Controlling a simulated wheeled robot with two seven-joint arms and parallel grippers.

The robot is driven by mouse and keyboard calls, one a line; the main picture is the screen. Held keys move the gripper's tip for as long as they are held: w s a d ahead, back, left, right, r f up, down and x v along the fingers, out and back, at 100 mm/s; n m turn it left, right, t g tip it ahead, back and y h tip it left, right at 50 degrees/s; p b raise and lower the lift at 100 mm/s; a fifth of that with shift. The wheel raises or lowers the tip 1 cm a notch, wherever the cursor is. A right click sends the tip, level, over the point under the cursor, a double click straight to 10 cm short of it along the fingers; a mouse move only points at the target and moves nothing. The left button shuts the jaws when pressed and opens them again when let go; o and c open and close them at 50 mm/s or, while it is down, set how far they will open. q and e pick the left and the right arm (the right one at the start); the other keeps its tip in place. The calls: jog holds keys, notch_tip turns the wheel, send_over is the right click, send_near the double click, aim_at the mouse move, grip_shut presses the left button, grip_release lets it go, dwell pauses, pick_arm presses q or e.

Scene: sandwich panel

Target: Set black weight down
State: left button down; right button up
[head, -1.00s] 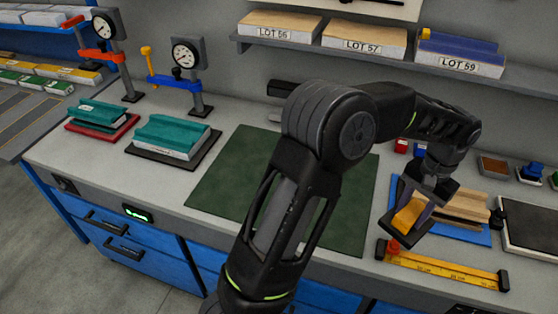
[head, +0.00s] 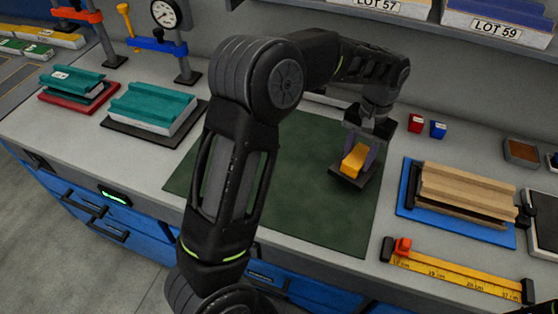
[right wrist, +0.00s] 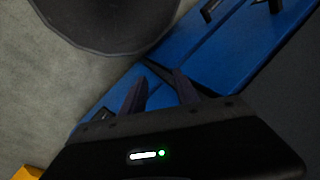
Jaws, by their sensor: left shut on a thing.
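My left gripper (head: 364,148) is over the right part of the dark green mat (head: 300,222). It is shut on a weight with a black base (head: 347,180) and a yellow upper part (head: 354,161). The weight looks about level; I cannot tell whether its base touches the mat. My right gripper (right wrist: 160,82) shows only in the right wrist view, its two fingers apart with nothing between them, in front of blue drawer fronts.
Right of the mat, a wooden stack (head: 465,196) lies on a blue board (head: 408,200), with a yellow ruler (head: 455,277) in front. A red block (head: 416,122) and a blue block (head: 438,129) stand behind. Teal-topped stacks (head: 150,105) are at left. The mat's middle is clear.

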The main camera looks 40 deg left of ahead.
pick_arm(q)
jog(key=shift+w+a+f+b, duration=0.1)
jog(key=shift+a+f+b, duration=0.15)
jog(key=shift+f+b, duration=0.35)
jog(key=s+a+r+n+b, duration=0.1)
jog(key=s+a+r, duration=0.3)
jog(key=s+a, duration=0.1)
jog(key=s+a+r+n+b, duration=0.1)
jog(key=s+a+r+n, duration=0.1)
jog(key=s+a+r, duration=0.2)
jog(key=s+a, duration=0.2)
jog(key=a, duration=0.1)
jog(key=shift+a+n, duration=0.3)
jog(key=shift+a, duration=0.1)
jog(key=shift+s, duration=0.1)
notch_tip(320, 180, down, 6)
jog(key=shift+f+b, duration=0.1)
jog(key=shift+b, duration=0.3)
